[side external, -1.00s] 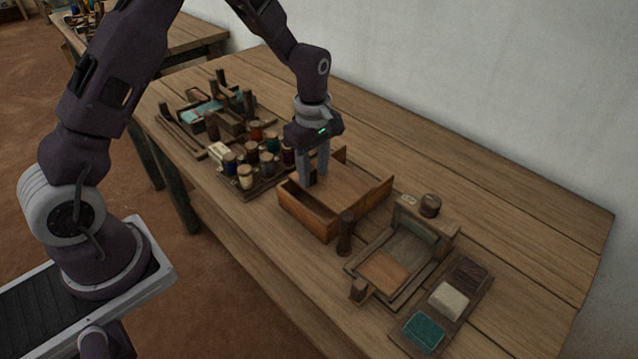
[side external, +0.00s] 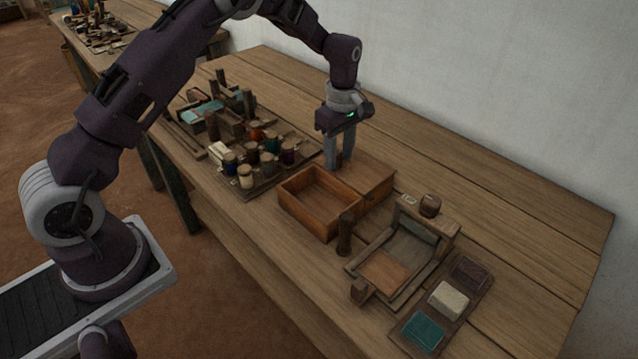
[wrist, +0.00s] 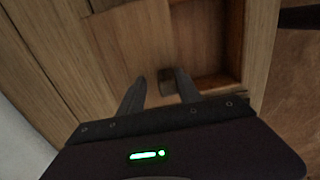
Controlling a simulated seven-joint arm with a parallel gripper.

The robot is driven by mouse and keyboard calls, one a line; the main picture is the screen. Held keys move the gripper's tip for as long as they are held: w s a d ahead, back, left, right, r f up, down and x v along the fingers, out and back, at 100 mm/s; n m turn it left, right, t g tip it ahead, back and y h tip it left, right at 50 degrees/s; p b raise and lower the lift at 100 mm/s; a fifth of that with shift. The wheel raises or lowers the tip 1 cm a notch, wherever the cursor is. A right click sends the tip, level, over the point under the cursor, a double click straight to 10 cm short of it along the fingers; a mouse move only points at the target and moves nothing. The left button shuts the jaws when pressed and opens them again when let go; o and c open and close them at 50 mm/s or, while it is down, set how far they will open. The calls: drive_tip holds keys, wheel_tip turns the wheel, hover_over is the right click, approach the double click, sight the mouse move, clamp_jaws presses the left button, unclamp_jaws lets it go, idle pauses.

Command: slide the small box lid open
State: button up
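The small wooden box (side external: 309,214) stands on the table with its near part uncovered and its inside showing empty. Its flat lid (side external: 369,177) lies slid back toward the wall, covering the far part. In the wrist view the lid (wrist: 150,40) lies beside the uncovered opening (wrist: 217,84). My gripper (side external: 339,163) is low over the lid's far-left edge, fingers pointing down. In the wrist view my gripper (wrist: 160,80) has its fingers apart, with a small dark knob (wrist: 168,82) between them, close to the right finger. A gap shows at the left finger; contact is unclear.
A tray of thread spools (side external: 262,160) stands close left of the box. A dark upright peg (side external: 345,234) stands at its near right corner. A wooden frame (side external: 400,262) and a tray of coloured blocks (side external: 447,300) lie to the right. The table beyond is clear.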

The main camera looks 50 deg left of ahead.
idle(0.4)
drive_tip(key=shift+s, duration=0.35)
drive_tip(key=shift+o, duration=0.8)
drive_tip(key=shift+r, duration=3.45)
drive_tip(key=s+d+r+m+t, duration=0.25)
drive_tip(key=s+r+m, duration=0.55)
drive_tip(key=s+r, duration=0.7)
drive_tip(key=s+d+m+t, duration=0.1)
drive_tip(key=s+m+t, duration=0.2)
drive_tip(key=s+m, duration=0.7)
drive_tip(key=s+r, duration=0.1)
drive_tip(key=s, duration=0.7)
drive_tip(key=shift+s, duration=0.35)
